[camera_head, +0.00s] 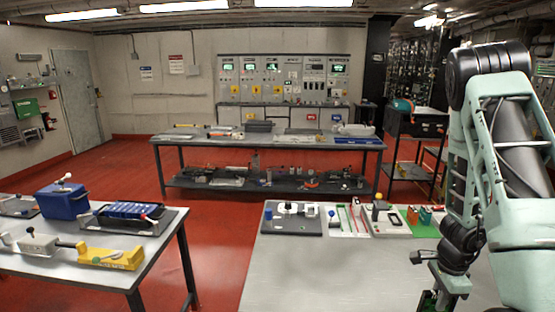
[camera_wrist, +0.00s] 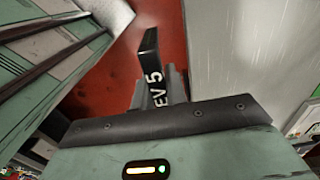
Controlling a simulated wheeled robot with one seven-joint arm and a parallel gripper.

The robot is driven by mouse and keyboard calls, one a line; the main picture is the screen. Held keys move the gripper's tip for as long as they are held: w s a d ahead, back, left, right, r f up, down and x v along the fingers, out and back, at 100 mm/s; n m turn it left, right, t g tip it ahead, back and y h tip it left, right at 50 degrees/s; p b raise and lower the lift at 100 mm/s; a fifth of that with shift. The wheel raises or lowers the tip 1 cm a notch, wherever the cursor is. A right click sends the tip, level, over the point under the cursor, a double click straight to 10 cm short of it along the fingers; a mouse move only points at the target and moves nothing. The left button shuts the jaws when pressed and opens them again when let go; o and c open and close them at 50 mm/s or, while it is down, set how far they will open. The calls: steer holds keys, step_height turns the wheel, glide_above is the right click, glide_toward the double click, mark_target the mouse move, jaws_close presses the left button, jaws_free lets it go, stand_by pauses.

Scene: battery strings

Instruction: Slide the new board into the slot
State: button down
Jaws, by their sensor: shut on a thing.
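My gripper (camera_head: 437,288) hangs low at the right of the head view, over the near grey table. In the wrist view, a dark narrow piece with white lettering ending in "EV 5" (camera_wrist: 151,62) stands up from my gripper, seen nearly edge-on. I take it for the new board, held in the jaws; a grey finger part (camera_wrist: 180,84) shows beside it. The jaws are shut on it, though their contact is mostly hidden. In the head view, the gripper's end is small and dark, cut by the bottom edge. I cannot identify the slot in either view.
The near table (camera_head: 320,265) has a bare front area. Along its back edge stand a dark fixture plate (camera_head: 275,226), a pale tray with red strips (camera_head: 341,232) and a green mat with small blocks (camera_head: 425,228). A side table (camera_head: 155,250) stands left, across red floor.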

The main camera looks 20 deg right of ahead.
steer(key=w+a+f+n, duration=0.1)
steer(key=w+a+n, duration=0.6)
steer(key=a+n, duration=0.55)
steer(key=w+a+f+n, duration=0.1)
steer(key=w+a+n, duration=0.6)
steer(key=a+n, duration=0.55)
step_height(320, 180, down, 13)
steer(key=a+m+b, duration=0.1)
steer(key=b, duration=1.1)
steer(key=shift+a+b, duration=0.35)
steer(key=shift+a, duration=0.05)
steer(key=shift+w+r, duration=0.1)
